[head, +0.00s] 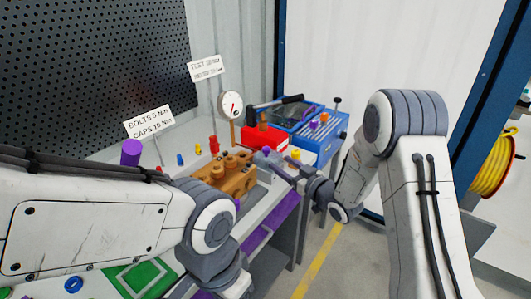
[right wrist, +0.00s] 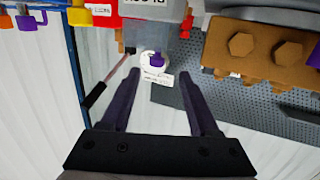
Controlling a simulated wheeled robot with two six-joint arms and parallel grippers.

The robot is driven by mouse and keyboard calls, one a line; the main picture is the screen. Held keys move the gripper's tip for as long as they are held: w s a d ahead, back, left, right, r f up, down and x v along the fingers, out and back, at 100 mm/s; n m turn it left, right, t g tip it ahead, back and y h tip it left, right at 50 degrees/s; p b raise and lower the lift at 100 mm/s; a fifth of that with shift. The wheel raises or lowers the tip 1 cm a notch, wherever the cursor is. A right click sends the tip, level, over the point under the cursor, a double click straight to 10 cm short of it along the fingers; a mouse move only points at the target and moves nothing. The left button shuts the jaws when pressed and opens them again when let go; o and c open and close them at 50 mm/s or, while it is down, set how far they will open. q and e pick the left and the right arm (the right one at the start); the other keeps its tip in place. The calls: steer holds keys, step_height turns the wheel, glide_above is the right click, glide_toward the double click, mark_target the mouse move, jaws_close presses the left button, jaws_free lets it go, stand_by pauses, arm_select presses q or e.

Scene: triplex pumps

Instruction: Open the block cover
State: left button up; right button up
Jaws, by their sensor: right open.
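A brown block (head: 232,178) with raised hexagonal caps sits on the bench in the middle of the head view, partly behind my left arm. In the right wrist view the brown block (right wrist: 262,50) is at the upper right. I cannot make out a separate cover or its edge. My right gripper (head: 268,160) is beside the block's right end in the head view. In the right wrist view my right gripper (right wrist: 160,98) is open, with nothing clearly held between its fingers. A grey box-like part (right wrist: 155,38) lies beyond the fingertips. My left gripper's fingers are not visible.
A red box (head: 262,137) and a blue toolbox (head: 322,138) stand behind the right gripper. A dial gauge (head: 230,106) on a post and small coloured pieces (head: 197,149) stand behind the block. A green tray (head: 140,280) is at the front left.

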mark_target(269, 152)
steer(key=shift+t+y, duration=0.3)
steer(key=shift+y, duration=0.1)
steer(key=p+x, duration=0.1)
steer(key=x, duration=0.4)
steer(key=p+x, duration=0.1)
steer(key=x, duration=0.4)
steer(key=shift+w+d, duration=0.2)
steer(key=shift+d, duration=0.1)
jaws_close()
stand_by(0.7)
